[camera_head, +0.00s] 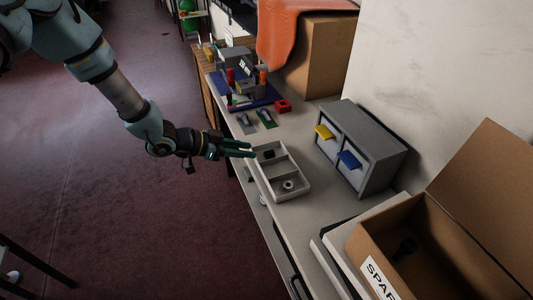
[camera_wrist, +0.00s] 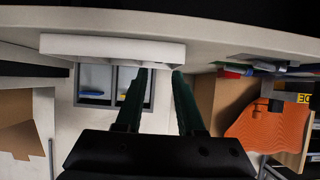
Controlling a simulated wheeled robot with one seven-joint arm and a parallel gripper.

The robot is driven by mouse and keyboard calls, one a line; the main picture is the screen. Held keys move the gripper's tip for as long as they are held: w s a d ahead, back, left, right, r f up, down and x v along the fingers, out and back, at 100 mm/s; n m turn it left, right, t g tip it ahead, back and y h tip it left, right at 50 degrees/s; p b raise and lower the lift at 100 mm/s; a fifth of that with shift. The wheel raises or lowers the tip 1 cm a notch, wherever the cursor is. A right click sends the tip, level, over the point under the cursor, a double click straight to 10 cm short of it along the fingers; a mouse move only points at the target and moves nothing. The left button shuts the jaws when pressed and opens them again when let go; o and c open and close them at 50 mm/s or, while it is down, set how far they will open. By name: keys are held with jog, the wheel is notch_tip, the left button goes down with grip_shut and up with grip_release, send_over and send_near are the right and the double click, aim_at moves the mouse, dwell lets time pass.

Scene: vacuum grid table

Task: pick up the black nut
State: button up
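The black nut (camera_head: 269,154) lies in the far compartment of a white divided tray (camera_head: 303,193) on the table. A light-coloured ring-shaped nut (camera_head: 288,186) lies in the near compartment. My gripper (camera_head: 251,150) is just left of the tray's far end, its green fingers pointing toward the tray and the black nut. In the wrist view my gripper (camera_wrist: 160,72) has its two fingers apart with nothing between them. The fingertips show near the tray's outer wall (camera_wrist: 110,47). The black nut is hidden in the wrist view.
A grey cabinet (camera_head: 378,138) with yellow and blue handles stands right of the tray. An open cardboard box (camera_head: 440,235) is at near right. Coloured blocks and parts (camera_head: 250,90) stand at the far end, before a box under an orange cloth (camera_head: 290,30).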

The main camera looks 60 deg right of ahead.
aim_at(267, 152)
jog(key=shift+p+x, duration=1.15)
jog(key=shift+x, duration=1.9)
jog(key=shift+r, duration=0.1)
jog(key=shift+s, duration=0.1)
jog(key=shift+c, duration=0.3)
grip_shut()
